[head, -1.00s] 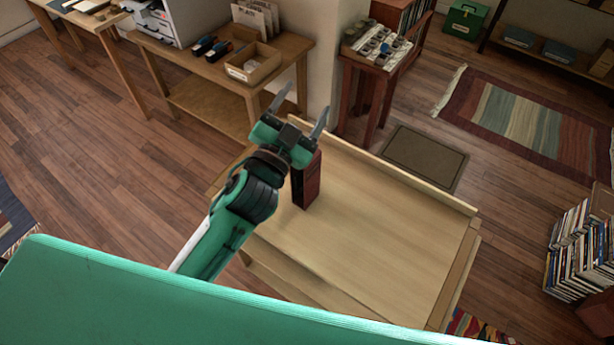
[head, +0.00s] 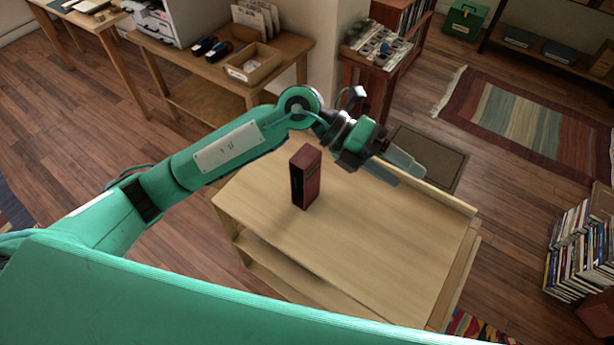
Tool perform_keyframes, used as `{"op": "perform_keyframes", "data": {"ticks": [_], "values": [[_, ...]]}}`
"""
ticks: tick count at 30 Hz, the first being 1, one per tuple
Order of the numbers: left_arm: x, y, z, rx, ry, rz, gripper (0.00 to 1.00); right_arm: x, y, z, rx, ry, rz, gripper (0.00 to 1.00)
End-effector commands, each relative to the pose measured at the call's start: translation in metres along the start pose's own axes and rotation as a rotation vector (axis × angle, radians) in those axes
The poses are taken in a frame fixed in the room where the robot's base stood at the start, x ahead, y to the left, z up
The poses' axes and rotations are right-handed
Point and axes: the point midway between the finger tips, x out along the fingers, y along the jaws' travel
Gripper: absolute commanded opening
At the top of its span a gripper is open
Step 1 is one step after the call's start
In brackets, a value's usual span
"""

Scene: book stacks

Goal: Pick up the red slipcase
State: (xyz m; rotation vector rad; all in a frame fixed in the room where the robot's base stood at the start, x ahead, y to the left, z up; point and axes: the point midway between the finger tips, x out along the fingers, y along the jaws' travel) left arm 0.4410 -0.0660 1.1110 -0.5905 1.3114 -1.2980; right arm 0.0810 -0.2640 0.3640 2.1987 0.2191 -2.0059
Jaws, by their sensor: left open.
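The red slipcase (head: 309,178) stands upright on the light wooden table (head: 370,245), toward its far left part. It is dark red with a black open side facing left. My left gripper (head: 405,170) is open and empty. It shows to the right of the slipcase, above the table's far edge, with its fingers pointing right and slightly down. My left arm passes behind the slipcase in the picture and does not cover it. My right gripper is not in view.
The table has a raised rim (head: 430,190) along its far edge; its top is otherwise clear. Behind stand a side table with a cardboard box (head: 250,62) and a small dark red table with a tray (head: 380,48). Books are stacked (head: 580,250) on the floor at right.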

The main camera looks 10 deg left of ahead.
Motion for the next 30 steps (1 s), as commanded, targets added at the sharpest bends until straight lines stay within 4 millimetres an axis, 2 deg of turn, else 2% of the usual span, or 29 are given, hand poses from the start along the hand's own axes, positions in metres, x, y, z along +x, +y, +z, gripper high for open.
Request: {"op": "perform_keyframes", "data": {"ticks": [3,5,9,15,18,23,30], "values": [[-0.016,0.038,0.001,0.028,0.095,0.249,0.67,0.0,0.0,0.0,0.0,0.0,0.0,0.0],[-0.029,0.057,0.003,0.032,0.137,0.377,0.67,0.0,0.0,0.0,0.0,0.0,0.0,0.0],[-0.072,0.096,0.01,0.014,0.21,0.684,0.67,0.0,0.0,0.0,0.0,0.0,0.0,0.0],[-0.138,0.125,0.022,-0.047,0.255,1.03,0.67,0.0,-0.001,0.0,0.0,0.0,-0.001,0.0],[-0.159,0.129,0.025,-0.073,0.262,1.128,0.67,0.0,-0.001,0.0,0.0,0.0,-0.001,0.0],[-0.169,0.137,0.024,-0.092,0.267,1.183,0.67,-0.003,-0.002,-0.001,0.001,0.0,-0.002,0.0],[-0.154,0.175,0.013,-0.094,0.269,1.181,0.67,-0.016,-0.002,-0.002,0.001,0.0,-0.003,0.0]]}}
